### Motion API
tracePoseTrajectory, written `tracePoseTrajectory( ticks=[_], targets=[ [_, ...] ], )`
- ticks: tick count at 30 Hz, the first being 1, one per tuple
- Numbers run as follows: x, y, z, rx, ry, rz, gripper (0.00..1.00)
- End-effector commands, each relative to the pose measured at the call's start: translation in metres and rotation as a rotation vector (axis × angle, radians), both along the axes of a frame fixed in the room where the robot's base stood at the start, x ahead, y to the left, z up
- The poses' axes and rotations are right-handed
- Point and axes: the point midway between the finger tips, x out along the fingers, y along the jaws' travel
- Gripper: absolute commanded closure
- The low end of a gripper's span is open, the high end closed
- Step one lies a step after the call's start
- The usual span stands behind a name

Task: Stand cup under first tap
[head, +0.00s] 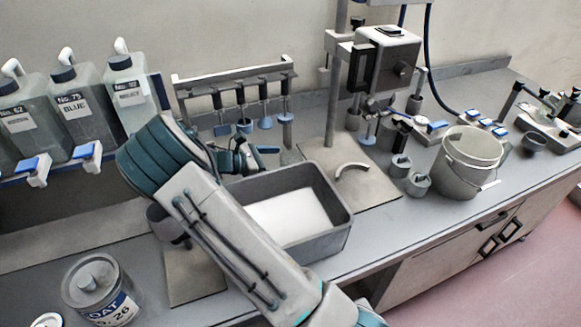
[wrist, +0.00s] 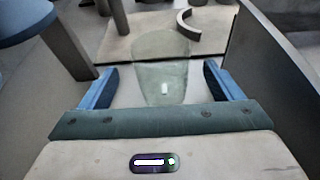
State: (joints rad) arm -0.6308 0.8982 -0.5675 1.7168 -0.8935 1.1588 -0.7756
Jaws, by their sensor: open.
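A clear greenish cup (wrist: 160,68) shows in the wrist view, between and a little beyond the two blue fingers of my gripper (wrist: 161,84). My gripper is open, with a gap on each side of the cup. In the head view my gripper (head: 262,152) is beside the back edge of a grey tray, and I cannot make out the cup there. Blue-and-white taps show at the left in the head view: one tap (head: 36,168) under the leftmost bottles and another tap (head: 90,154) to its right. Which is the first tap is not marked.
The grey tray (head: 335,228) stands right of my gripper; its wall (wrist: 268,70) is close on the right in the wrist view. A rack (head: 235,75) with hanging blue-ended tools stands behind. Bottles (head: 80,108), a lidded jar (head: 98,290) and a bucket (head: 468,165) stand around.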

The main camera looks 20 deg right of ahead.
Motion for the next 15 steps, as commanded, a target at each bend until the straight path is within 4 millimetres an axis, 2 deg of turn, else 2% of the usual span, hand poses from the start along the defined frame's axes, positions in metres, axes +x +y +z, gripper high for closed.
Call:
tracePoseTrajectory(
  ticks=[6,9,15],
  targets=[
    [-0.002,-0.033,-0.007,-0.003,0.003,-0.003,0.14],
    [-0.002,-0.043,-0.011,-0.002,0.002,-0.004,0.14],
    [-0.002,-0.047,-0.013,-0.001,0.000,-0.001,0.14]
  ],
)
